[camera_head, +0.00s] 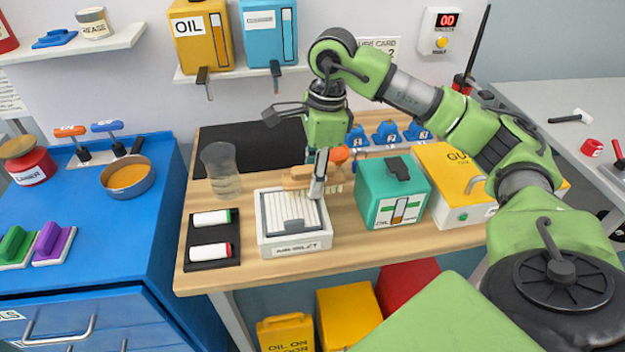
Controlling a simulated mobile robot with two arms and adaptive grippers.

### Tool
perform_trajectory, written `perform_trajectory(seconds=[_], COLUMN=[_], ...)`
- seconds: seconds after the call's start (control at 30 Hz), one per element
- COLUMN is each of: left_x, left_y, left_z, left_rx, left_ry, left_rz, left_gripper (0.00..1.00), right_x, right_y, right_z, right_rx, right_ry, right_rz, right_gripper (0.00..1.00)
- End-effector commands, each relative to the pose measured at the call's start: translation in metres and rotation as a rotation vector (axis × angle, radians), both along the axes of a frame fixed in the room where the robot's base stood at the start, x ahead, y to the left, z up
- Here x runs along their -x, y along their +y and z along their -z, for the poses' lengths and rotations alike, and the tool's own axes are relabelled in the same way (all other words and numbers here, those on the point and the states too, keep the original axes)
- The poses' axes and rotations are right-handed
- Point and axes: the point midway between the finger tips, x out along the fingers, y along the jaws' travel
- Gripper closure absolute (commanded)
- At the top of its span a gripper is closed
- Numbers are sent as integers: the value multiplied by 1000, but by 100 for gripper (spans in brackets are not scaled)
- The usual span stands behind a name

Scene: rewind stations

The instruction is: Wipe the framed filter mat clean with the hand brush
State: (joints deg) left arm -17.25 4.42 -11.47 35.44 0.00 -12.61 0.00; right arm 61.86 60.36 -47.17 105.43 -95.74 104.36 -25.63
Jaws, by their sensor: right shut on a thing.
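The framed filter mat (275,212) lies in a white box-like frame (292,245) on the wooden bench. It has pale slats, and a dark grey patch (294,227) shows on its near middle part. My right gripper (318,188) reaches down over the back right of the frame. It is shut on the hand brush (296,178), which has a light wooden body and pale bristles. The brush is at the mat's far edge; I cannot tell whether its bristles touch the mat. The gripper fingers hide part of the brush. My left gripper is out of view.
A teal box (393,200) stands close right of the frame, with a yellow box (450,183) beyond it. A clear beaker (221,170) and a black tray (211,261) with two white rolls stand to the left. A shelf with oil containers (201,35) hangs above.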

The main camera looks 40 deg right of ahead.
Motion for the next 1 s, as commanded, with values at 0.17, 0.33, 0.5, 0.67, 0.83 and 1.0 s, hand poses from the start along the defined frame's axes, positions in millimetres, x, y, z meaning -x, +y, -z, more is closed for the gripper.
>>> perform_trajectory(seconds=[0.17, 0.33, 0.5, 0.67, 0.83, 1.0], left_x=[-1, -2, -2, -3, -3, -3], left_y=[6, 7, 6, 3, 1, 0], left_z=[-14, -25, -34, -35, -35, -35], left_rx=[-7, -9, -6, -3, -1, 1], left_ry=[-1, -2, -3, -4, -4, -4], left_rz=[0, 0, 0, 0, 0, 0], left_gripper=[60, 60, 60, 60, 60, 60], right_x=[2, 3, 5, 5, 5, 5], right_y=[-2, -3, -5, -5, -5, -5], right_z=[-20, -36, -49, -53, -52, -52], right_rx=[1, 0, -1, 0, 0, 0], right_ry=[-1, -2, -2, -1, -1, -1], right_rz=[3, 5, 7, 7, 7, 7], right_gripper=[87, 87, 87, 87, 87, 87])
